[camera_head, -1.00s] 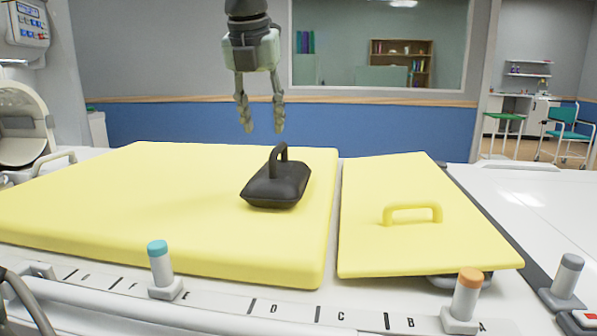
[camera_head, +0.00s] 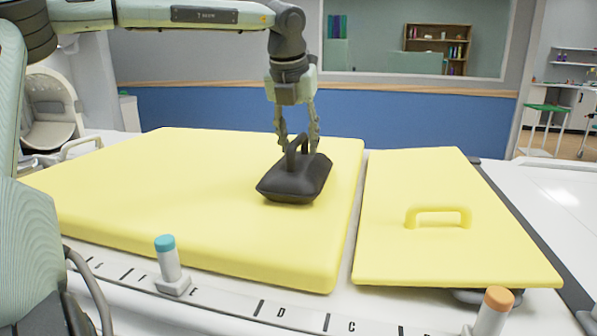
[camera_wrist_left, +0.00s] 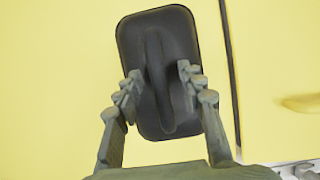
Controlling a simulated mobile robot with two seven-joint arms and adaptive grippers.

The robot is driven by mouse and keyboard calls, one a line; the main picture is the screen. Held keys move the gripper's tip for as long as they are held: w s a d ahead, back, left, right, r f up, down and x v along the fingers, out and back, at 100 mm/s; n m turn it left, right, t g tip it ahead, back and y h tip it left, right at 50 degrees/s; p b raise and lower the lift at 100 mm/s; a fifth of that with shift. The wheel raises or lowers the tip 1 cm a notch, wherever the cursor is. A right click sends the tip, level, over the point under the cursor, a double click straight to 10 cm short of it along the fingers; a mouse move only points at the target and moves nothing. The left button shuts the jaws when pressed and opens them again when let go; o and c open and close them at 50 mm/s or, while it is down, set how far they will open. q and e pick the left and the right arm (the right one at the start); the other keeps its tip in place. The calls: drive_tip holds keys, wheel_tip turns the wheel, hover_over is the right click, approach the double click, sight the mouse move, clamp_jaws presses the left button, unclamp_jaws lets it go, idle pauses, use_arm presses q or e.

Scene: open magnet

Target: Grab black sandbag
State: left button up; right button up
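The black sandbag (camera_head: 292,186) lies on the large yellow pad (camera_head: 200,215), near its right edge, with its handle standing up. My left gripper (camera_head: 298,145) points down over the sandbag, with its fingers on either side of the handle. In the left wrist view, the sandbag (camera_wrist_left: 160,115) lies under the gripper (camera_wrist_left: 158,85). The two fingers there are apart, with the handle between them and a gap on both sides. My right gripper does not show in either view.
A smaller yellow panel (camera_head: 450,245) with a yellow handle lies to the right, across a narrow gap. A teal-topped post (camera_head: 170,265) and an orange-topped post (camera_head: 492,312) stand along the front edge. The large pad is otherwise clear.

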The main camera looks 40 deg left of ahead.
use_arm(q)
drive_tip(key=shift+c, duration=0.4)
clamp_jaws()
drive_tip(key=shift+w+r, duration=0.1)
drive_tip(key=shift+r, duration=0.1)
